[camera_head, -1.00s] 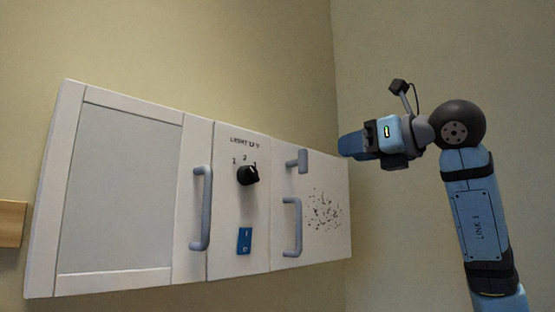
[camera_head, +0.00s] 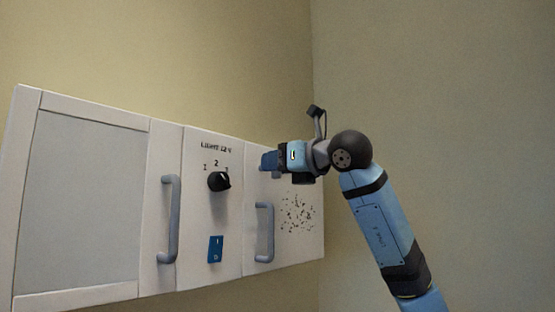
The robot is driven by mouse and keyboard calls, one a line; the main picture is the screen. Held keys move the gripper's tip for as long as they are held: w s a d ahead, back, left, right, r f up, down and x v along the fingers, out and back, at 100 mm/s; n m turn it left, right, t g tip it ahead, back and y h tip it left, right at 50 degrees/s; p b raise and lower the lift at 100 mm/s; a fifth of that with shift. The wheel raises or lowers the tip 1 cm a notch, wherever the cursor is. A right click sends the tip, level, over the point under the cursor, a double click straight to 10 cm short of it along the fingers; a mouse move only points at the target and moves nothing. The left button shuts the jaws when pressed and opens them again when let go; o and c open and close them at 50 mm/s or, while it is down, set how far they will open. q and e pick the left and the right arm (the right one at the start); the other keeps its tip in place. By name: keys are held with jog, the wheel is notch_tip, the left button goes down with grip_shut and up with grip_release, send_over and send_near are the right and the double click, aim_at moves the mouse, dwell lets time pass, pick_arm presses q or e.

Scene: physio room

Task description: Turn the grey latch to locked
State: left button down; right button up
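The grey latch is on the right-hand door of the white wall cabinet (camera_head: 195,270), above that door's grey bar handle (camera_head: 265,232). It is now largely or wholly hidden behind my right gripper (camera_head: 268,161). The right gripper is blue and black, points left, and is at the latch's place near the door's upper part. I cannot tell whether it touches the latch, or whether its fingers are open or shut. My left gripper is not in view.
A black rotary knob (camera_head: 218,181) and a blue rocker switch (camera_head: 215,249) are on the middle panel. Another grey bar handle (camera_head: 169,220) is on the left door. Dark speckles mark the right door. The wall to the right is bare.

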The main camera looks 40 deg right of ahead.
jog(key=shift+w, duration=0.1)
grip_shut()
